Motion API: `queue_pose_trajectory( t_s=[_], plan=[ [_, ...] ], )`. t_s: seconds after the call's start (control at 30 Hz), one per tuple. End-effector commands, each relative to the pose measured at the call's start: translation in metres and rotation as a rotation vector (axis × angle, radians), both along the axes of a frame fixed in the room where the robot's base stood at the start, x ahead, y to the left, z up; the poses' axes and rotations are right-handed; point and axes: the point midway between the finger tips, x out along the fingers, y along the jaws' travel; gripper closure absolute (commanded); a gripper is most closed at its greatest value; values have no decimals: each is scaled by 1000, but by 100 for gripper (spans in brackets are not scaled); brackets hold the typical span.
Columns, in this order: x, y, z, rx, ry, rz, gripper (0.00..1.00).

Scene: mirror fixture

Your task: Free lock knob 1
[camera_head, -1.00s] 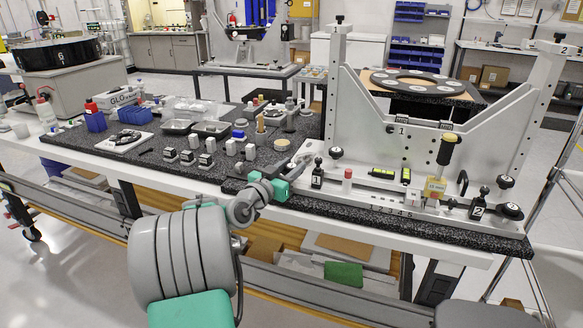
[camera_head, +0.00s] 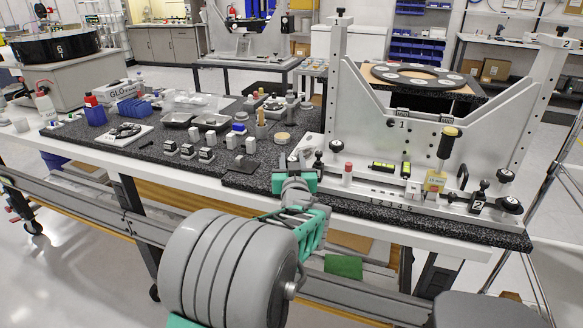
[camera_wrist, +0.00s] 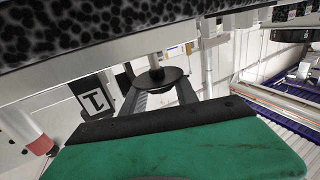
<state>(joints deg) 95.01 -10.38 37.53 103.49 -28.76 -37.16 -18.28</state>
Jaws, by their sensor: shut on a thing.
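A black round knob, lock knob 1 (camera_wrist: 163,76), sits on a short stem between my grey fingers in the wrist view. My gripper (camera_wrist: 158,94) is shut on it from both sides. A plate marked "1" (camera_wrist: 93,97) is just left of the knob there. In the head view my gripper (camera_head: 299,163) is at the left front end of the fixture base, and its teal body covers the knob and plate 1. The grey mirror fixture (camera_head: 430,150) stands upright on the dark granite slab.
Small blocks (camera_head: 205,155) and trays are at left.

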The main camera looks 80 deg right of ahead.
Motion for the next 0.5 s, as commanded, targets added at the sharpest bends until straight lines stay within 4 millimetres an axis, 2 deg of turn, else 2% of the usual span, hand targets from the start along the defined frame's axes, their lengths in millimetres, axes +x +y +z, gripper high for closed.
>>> queue_pose_trajectory(
  t_s=[0.03, 0.5],
  plan=[
    [-5, -1, -9, -5, 2, 18, 100],
    [0, -1, -3, 3, 2, 172, 100]
  ],
)
